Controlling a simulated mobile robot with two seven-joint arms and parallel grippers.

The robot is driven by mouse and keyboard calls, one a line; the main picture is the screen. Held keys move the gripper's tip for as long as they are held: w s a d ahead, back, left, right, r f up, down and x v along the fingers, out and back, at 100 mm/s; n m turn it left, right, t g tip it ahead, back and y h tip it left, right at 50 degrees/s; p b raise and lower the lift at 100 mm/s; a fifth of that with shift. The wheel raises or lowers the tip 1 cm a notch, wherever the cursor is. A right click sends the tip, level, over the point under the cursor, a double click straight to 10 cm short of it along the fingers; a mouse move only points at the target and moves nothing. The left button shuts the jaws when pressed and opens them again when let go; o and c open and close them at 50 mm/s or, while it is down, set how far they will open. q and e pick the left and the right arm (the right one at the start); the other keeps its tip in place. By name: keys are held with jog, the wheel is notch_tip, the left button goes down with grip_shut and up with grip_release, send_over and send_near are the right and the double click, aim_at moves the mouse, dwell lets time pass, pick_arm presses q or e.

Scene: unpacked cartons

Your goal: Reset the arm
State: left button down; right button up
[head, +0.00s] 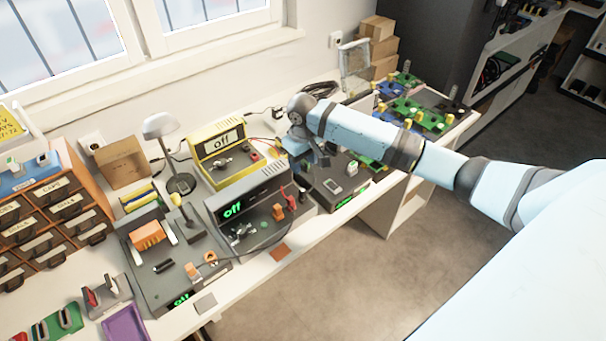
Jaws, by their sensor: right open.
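My right arm reaches in from the right, light blue with dark grey joints, and stretches over the workbench (262,272). My right gripper (320,158) hangs at the arm's end, pointing down above a dark box-shaped device (352,172) on the bench. The gripper is open and nothing shows between its fingers. It is small and partly hidden by the wrist, so I cannot tell its exact height above the device. My left arm and left gripper are not in view.
A grey device (262,208) reading "off", a yellow device (222,152) and a lamp (160,126) stand left of the gripper. Green circuit boards (418,114) lie beyond the forearm. A drawer cabinet (50,215) stands far left. The floor (330,275) in front is clear.

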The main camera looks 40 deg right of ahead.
jog(key=s+a+f+n+t+y+p, duration=0.1)
jog(key=s+a+f+t+y, duration=0.1)
jog(key=s+a+f, duration=0.4)
jog(key=s+a+f+n+t+y+p, duration=0.1)
jog(key=s+a+f+t+y+p, duration=0.25)
jog(key=a, duration=0.55)
jog(key=s+a+r+t+h, duration=0.1)
jog(key=s+t, duration=0.4)
jog(key=s, duration=1.2)
jog(key=shift+s+a+h+p, duration=0.25)
jog(key=shift+a+h+p, duration=0.2)
jog(key=shift+h, duration=0.2)
jog(key=shift+t, duration=0.25)
